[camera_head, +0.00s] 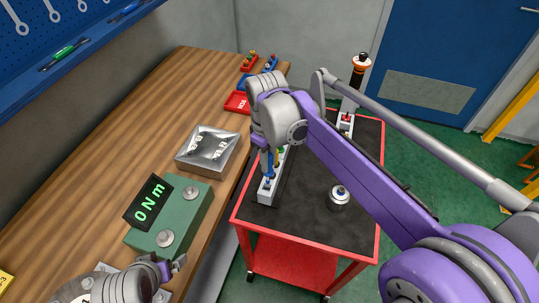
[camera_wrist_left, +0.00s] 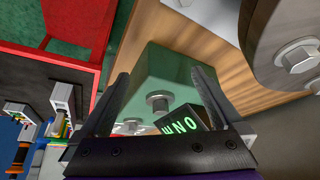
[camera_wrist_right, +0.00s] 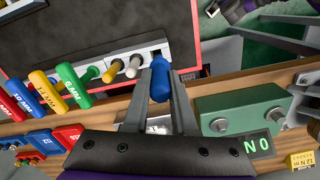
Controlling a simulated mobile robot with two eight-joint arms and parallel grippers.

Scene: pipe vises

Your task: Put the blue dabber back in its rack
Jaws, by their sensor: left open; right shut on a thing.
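The blue dabber (camera_head: 268,167) is held upright in my right gripper (camera_head: 265,150) at the near end of the grey rack (camera_head: 268,194) on the cart. In the right wrist view the blue dabber (camera_wrist_right: 160,78) sits between the two fingertips, over the end of the rack (camera_wrist_right: 148,48). I cannot tell whether its lower end is in a slot or just above it. Green and yellow pieces stand farther along the rack, partly behind my right arm. My left gripper (camera_wrist_left: 162,88) is open and empty near the green torque tester (camera_head: 170,212).
The red cart (camera_head: 315,238) has a dark top with a small metal can (camera_head: 339,197) on it. Another small rack (camera_head: 346,122) stands at its far end.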

